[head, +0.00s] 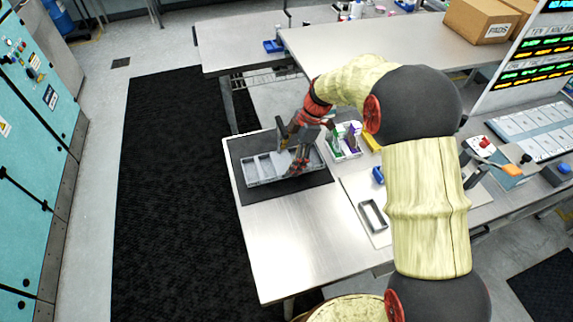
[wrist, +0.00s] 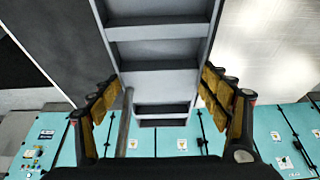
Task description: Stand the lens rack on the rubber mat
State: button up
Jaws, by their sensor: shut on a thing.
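The lens rack (head: 262,170) is a long grey tray with several compartments. In the head view it appears over the dark rubber mat (head: 285,192) at the left end of the bench. My gripper (head: 293,147) is at its far right part, with the fingers on either side. In the wrist view the rack (wrist: 160,66) runs between my gripper's yellow-padded fingers (wrist: 165,100), its crossbars facing the camera. The rack looks roughly level in the head view. Whether its underside touches the mat I cannot tell; my fingers hide part of it.
A white caddy (head: 345,154) with green and purple items stands right of the mat. A dark rectangular frame (head: 373,216) lies on a pale board further right. Bare bench (head: 290,235) lies in front of the mat. A cardboard box (head: 480,22) sits at the back right.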

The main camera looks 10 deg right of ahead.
jog(key=shift+w+a+f, duration=0.15)
jog(key=shift+w+f, duration=0.15)
jog(key=shift+f, duration=0.05)
jog(key=shift+w+f+b, duration=0.15)
jog(key=shift+f+b, duration=0.25)
jog(key=shift+f, duration=1.2)
jog(key=shift+f, duration=0.1)
jog(key=o, duration=1.6)
